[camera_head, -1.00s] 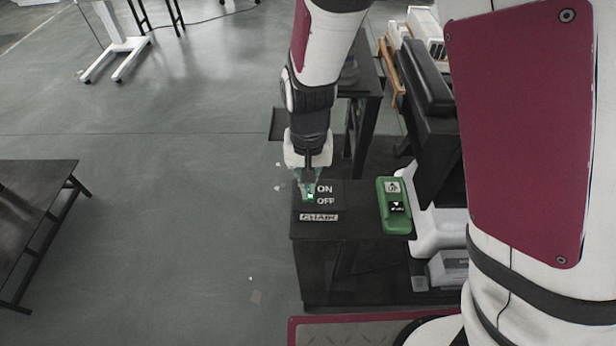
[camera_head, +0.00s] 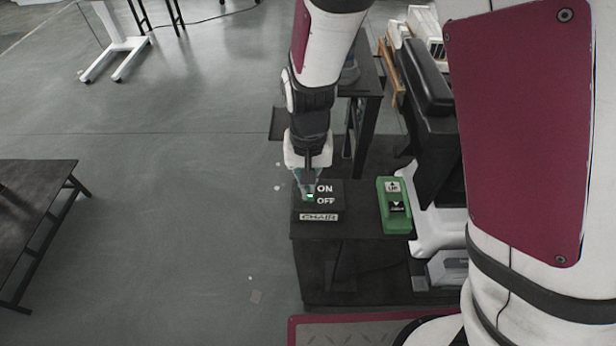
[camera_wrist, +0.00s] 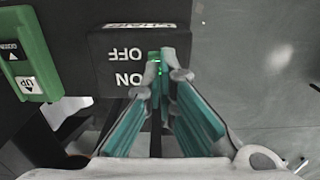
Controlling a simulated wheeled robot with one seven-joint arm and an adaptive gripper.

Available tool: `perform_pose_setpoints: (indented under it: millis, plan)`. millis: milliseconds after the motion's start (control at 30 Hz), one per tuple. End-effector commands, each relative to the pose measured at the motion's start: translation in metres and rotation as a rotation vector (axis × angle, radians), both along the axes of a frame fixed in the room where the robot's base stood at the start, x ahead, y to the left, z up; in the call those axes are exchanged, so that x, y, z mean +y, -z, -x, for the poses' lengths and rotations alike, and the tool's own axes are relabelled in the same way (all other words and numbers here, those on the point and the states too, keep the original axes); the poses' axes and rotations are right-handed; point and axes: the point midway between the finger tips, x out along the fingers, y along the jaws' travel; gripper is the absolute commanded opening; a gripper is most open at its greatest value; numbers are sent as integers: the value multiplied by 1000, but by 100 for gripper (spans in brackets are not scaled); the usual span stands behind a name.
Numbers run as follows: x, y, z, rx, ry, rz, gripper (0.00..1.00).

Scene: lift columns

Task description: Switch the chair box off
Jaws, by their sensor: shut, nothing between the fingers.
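The chair box (camera_head: 334,197) is a dark box on the black stand, with white ON and OFF labels and a CHAIR plate on its front. It also shows upside down in the wrist view (camera_wrist: 112,44). A small green-lit switch (camera_head: 310,196) sits left of the labels. In the wrist view its green glow (camera_wrist: 155,60) shows at the fingertips and is partly hidden by them. My gripper (camera_head: 309,190) is shut and empty, pointing down at the switch. Its teal-padded fingers (camera_wrist: 164,62) meet at the switch; I cannot tell whether they touch it.
A green control box with UP and down arrow buttons (camera_head: 394,205) stands right of the chair box on the same black stand (camera_head: 345,233). A dark cushioned chair part (camera_head: 428,80) rises behind it. A low dark table (camera_head: 35,200) is at left, with open floor between.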

Motion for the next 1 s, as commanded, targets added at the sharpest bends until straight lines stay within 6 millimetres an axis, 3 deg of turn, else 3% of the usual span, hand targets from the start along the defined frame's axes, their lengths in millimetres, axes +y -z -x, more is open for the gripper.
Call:
perform_pose_setpoints:
  millis: [1000]
  plan:
    - [0, 14, 0, 1, 1, 0, 0]
